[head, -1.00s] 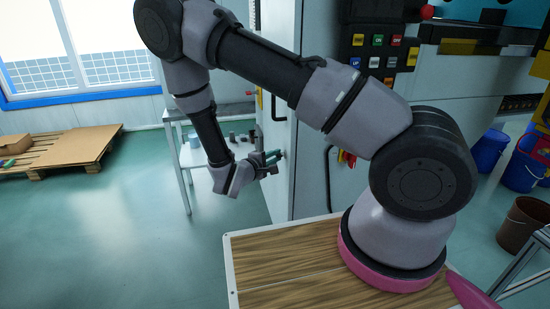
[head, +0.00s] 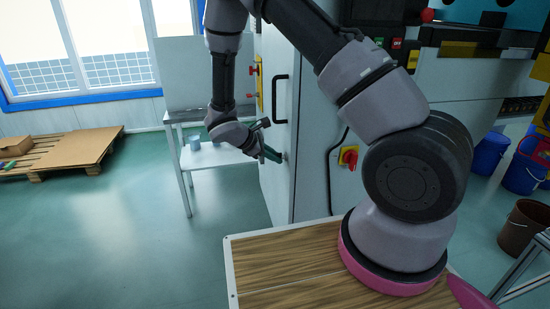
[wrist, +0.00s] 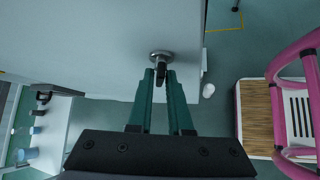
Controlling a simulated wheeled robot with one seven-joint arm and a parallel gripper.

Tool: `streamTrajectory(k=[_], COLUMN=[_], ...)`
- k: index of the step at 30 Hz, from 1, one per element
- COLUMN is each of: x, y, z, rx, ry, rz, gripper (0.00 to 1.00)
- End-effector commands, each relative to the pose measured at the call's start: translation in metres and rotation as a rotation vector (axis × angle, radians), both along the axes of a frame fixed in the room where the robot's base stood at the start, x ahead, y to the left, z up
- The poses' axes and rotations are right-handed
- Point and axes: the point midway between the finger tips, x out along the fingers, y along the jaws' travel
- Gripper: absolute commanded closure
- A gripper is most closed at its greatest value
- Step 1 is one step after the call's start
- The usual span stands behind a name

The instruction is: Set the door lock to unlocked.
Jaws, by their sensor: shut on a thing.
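The door lock is a round metal piece with a dark turning part (wrist: 160,54) on the pale cabinet door (wrist: 110,35). In the head view the lock (head: 284,157) shows as a small bit at the door's edge, below the black door handle (head: 280,98). My gripper (wrist: 161,76) has green fingers and is shut on the lock's dark turning part. It also shows in the head view (head: 272,154), against the door from the left. The fingers partly hide the turning part, so its exact setting is hard to tell.
A red and yellow switch (head: 348,156) is on the cabinet's side. A yellow strip with a red button (head: 258,88) is beyond the handle. A table with cups (head: 205,150) stands behind my gripper. A wooden pallet (head: 70,150) lies at far left; the floor between is clear.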

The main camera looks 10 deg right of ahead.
Motion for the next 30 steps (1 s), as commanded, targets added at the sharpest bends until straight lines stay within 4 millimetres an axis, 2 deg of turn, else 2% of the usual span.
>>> streamTrajectory(k=[13, 30], x=[0.003, 0.0043], y=[-0.0025, -0.0035], z=[0.0012, 0.0025], rx=[-0.005, -0.007], ry=[0.289, 0.361], rz=[-0.007, -0.006], gripper=[1.0, 1.0])
